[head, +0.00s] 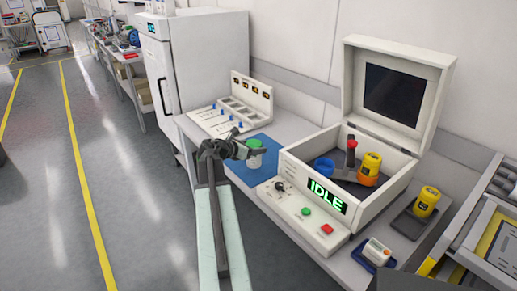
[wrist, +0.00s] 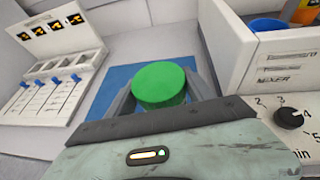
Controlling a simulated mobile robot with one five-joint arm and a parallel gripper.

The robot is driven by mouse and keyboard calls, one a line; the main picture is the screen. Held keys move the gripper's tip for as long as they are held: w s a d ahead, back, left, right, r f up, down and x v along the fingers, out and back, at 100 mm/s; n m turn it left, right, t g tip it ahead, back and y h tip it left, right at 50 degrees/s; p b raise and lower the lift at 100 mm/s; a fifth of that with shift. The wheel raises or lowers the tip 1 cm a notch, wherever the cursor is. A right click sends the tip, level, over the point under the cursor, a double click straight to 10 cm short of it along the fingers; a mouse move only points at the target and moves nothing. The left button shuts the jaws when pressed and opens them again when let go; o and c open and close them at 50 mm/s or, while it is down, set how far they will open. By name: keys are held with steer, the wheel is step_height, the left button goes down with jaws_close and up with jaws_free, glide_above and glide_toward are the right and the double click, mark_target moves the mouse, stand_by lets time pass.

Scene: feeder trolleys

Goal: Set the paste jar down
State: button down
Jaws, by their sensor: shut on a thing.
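The paste jar (head: 254,156) is white with a green lid and stands upright at the blue mat (head: 262,172) on the bench. Its green lid (wrist: 160,85) fills the middle of the wrist view, and the lid hides most of its body there. My gripper (head: 246,150) is shut on the jar, with one finger on each side. The blue mat also shows around the jar in the wrist view (wrist: 112,85). I cannot tell whether the jar's base touches the mat.
A mixer box (head: 313,218) with an open lid, reading IDLE, stands right of the mat, holding a yellow jar (head: 371,164) and a blue cup (head: 323,167). A panel with blue levers (head: 217,118) stands behind left.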

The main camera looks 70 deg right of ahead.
steer(key=d+f+b, duration=0.1)
steer(key=d, duration=0.1)
steer(key=d+f+b, duration=0.2)
steer(key=d, duration=0.1)
steer(key=w+d+f+b, duration=0.1)
steer(key=d, duration=0.1)
steer(key=shift+d+f, duration=0.15)
steer(key=shift+f, duration=0.1)
steer(key=shift+r, duration=0.2)
steer(key=shift+f, duration=0.15)
steer(key=shift+c, duration=1.9)
jaws_free()
